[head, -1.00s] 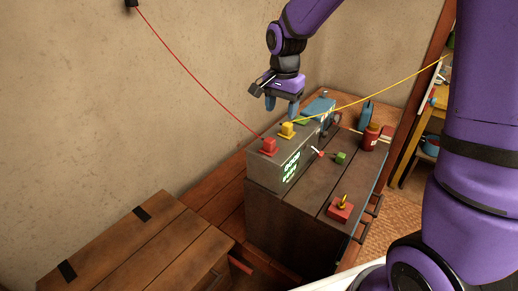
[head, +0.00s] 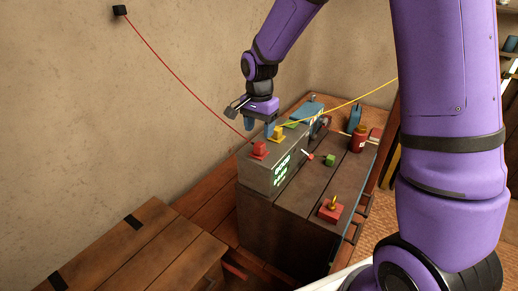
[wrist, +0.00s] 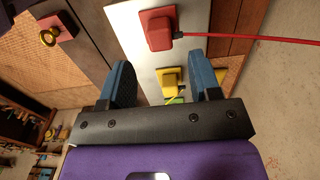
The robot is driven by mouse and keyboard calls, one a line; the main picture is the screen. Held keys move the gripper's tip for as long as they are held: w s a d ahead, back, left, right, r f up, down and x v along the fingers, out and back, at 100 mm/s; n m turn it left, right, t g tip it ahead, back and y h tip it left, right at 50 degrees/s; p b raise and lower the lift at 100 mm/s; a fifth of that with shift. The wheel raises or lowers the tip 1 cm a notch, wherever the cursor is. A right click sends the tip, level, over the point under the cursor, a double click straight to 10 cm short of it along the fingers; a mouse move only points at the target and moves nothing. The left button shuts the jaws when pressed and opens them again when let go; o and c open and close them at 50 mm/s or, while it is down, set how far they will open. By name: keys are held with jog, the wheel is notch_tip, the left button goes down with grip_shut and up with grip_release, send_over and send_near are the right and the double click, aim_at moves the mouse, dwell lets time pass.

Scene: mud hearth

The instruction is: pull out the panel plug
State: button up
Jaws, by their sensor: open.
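A grey panel box (head: 258,177) with a lit green display stands on a dark wooden cabinet. On its top sit a red plug (head: 259,150), a yellow plug (head: 277,134) and a green piece (head: 291,124) behind them. A red cable joins the red plug; a yellow cable runs right from the yellow one. My gripper (head: 261,128) is open and empty, pointing down just above the panel near the plugs. In the wrist view, the yellow plug (wrist: 170,80) shows between my fingers (wrist: 163,80), and the red plug (wrist: 158,32) lies beyond. Contact with either plug cannot be told.
The red cable rises to a black wall box (head: 119,10). A white lever with a red tip (head: 309,156), a green cube (head: 329,160), a red block with a yellow ring (head: 331,208) and a red jar (head: 357,139) are on the cabinet. A wooden chest (head: 140,250) stands front left.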

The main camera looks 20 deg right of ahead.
aim_at(259, 144)
jog(key=shift+f, duration=3.45)
grip_shut()
jog(key=shift+r, duration=3)
